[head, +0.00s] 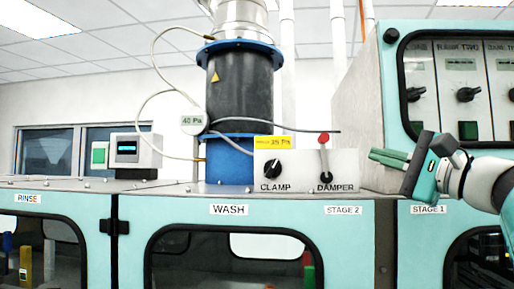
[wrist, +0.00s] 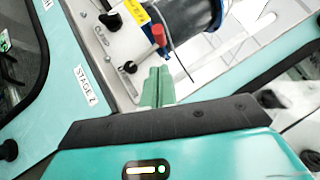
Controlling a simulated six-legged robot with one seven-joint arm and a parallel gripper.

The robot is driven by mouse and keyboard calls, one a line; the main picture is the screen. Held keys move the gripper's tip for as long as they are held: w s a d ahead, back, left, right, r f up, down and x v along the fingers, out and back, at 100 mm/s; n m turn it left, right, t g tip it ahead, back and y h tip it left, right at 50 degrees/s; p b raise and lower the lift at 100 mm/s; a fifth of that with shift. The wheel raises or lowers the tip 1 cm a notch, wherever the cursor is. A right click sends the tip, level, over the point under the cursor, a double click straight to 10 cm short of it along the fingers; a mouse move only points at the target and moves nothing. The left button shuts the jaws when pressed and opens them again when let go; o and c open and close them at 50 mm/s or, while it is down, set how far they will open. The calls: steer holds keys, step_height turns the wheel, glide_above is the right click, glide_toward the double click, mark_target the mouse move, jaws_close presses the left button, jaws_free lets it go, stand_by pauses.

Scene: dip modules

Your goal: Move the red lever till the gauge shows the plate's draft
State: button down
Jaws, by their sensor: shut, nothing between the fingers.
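The red lever (head: 324,139) stands roughly upright above the DAMPER label on a white panel (head: 305,170). Its red knob also shows in the wrist view (wrist: 159,34), just beyond my fingertips. The round gauge (head: 191,121) beside the dark duct reads 40 Pa. The yellow plate (head: 279,142) on top of the panel ends in "5 Pa"; its first digit is small and looks like a 2 or 3. My gripper (head: 372,156) is shut and empty, to the right of the lever and apart from it. Its green fingers show together in the wrist view (wrist: 158,86).
A black CLAMP knob (head: 272,170) sits left of the lever on the same panel. The dark duct (head: 240,90) with blue flanges rises behind. A small display box (head: 133,150) is at left.

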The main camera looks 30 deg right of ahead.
glide_toward(325, 157)
steer(key=w+r, duration=0.5)
steer(key=shift+a+r, duration=0.1)
steer(key=shift+a, duration=0.15)
steer(key=shift+w+a+r+n+g, duration=0.3)
steer(key=shift+w+a+n, duration=0.1)
steer(key=shift+a, duration=0.1)
steer(key=shift+s+f, duration=0.1)
steer(key=shift+s, duration=0.05)
